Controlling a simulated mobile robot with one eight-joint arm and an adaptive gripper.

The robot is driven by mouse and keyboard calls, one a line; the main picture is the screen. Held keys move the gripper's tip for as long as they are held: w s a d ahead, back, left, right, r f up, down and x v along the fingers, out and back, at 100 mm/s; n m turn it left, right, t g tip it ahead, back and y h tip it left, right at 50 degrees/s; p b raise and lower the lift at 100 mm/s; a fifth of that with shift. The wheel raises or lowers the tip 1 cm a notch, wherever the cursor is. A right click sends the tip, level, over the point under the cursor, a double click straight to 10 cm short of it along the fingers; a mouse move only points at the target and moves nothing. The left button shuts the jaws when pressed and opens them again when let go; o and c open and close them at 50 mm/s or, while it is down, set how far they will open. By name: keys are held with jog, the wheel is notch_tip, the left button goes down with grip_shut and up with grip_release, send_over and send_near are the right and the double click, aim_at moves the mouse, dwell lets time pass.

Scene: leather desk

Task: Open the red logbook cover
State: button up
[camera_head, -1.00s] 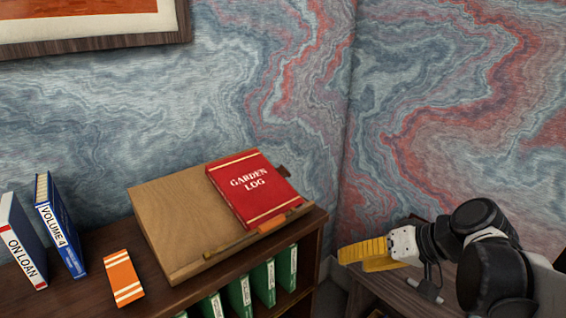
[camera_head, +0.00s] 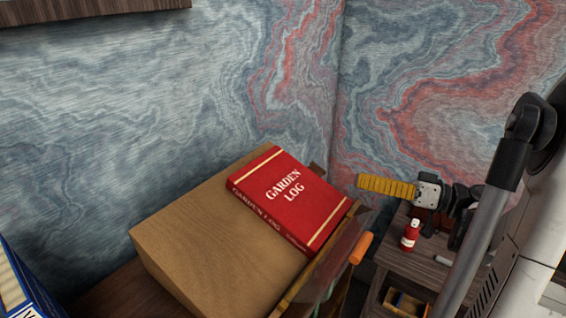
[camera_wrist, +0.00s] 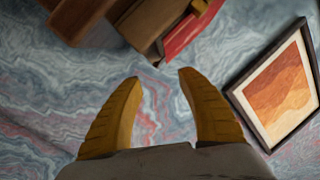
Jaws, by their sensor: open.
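The red logbook (camera_head: 290,198), marked GARDEN LOG, lies shut on the sloped top of a wooden lectern (camera_head: 205,240). Its spine faces the lower left in the head view. My gripper (camera_head: 362,185) has yellow fingers and is to the right of the logbook, apart from it. In the wrist view my gripper (camera_wrist: 157,82) is open with nothing between the fingers. A red edge of the logbook (camera_wrist: 190,35) shows at the top of that view beside the lectern (camera_wrist: 155,22).
A small side table (camera_head: 425,260) at the right holds a red bottle (camera_head: 410,234). An orange piece (camera_head: 361,248) sits near the lectern's right edge. A blue book (camera_head: 22,285) stands at the lower left. A framed picture (camera_wrist: 280,85) hangs on the marbled wall.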

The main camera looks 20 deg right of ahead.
aim_at(318, 170)
jog(key=shift+w+a, duration=0.4)
jog(key=b+x, duration=0.2)
jog(key=x, duration=0.7)
grip_shut()
